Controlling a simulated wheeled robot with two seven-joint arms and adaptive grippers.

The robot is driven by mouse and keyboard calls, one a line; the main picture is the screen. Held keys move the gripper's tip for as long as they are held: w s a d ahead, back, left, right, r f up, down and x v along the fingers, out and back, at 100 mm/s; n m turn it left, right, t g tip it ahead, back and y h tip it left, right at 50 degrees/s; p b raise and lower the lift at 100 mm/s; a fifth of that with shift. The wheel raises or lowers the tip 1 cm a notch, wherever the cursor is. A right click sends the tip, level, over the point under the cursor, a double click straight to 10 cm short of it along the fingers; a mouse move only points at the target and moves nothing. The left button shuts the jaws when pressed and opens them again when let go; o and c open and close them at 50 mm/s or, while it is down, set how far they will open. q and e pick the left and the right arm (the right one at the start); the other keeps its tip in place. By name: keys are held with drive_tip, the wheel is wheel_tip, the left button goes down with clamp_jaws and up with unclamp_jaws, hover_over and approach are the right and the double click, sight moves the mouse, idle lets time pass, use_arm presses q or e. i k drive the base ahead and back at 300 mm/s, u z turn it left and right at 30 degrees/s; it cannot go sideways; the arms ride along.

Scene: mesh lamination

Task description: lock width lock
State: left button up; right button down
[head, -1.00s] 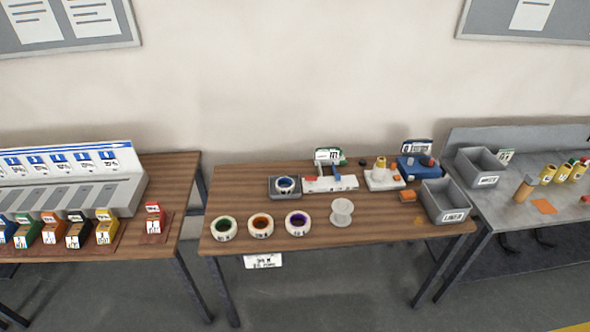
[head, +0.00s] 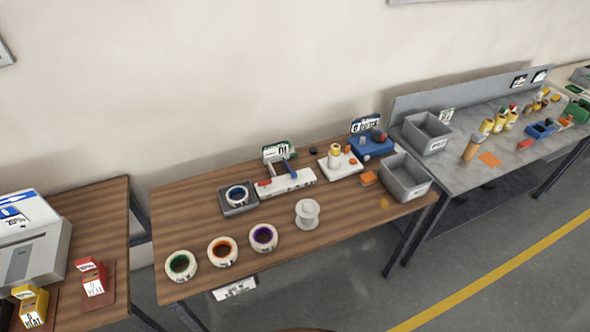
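A white fixture (head: 287,183) with a blue upright lever (head: 288,168) and a red part (head: 264,183) stands on the middle wooden table (head: 185,225). A green-edged sign (head: 278,152) stands behind it. I cannot tell which part is the width lock, or whether it is locked. A grey tray (head: 225,209) with a blue-cored roll (head: 237,194) sits left of the fixture. Neither of my grippers is in view.
Rolls with green (head: 181,265), orange (head: 222,250) and purple (head: 263,237) cores and a white spool (head: 307,213) line the front. A white base (head: 347,170), blue device (head: 373,145) and grey bin (head: 405,180) stand right. Floor is open in front.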

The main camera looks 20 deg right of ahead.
sight(264, 183)
drive_tip(key=z, duration=0.2)
drive_tip(key=i, duration=0.3)
drive_tip(key=z, duration=0.2)
drive_tip(key=k, duration=1.35)
drive_tip(key=u, duration=0.45)
drive_tip(key=i, duration=0.6)
drive_tip(key=u, duration=0.45)
drive_tip(key=i, duration=1.35)
drive_tip(key=z, duration=0.7)
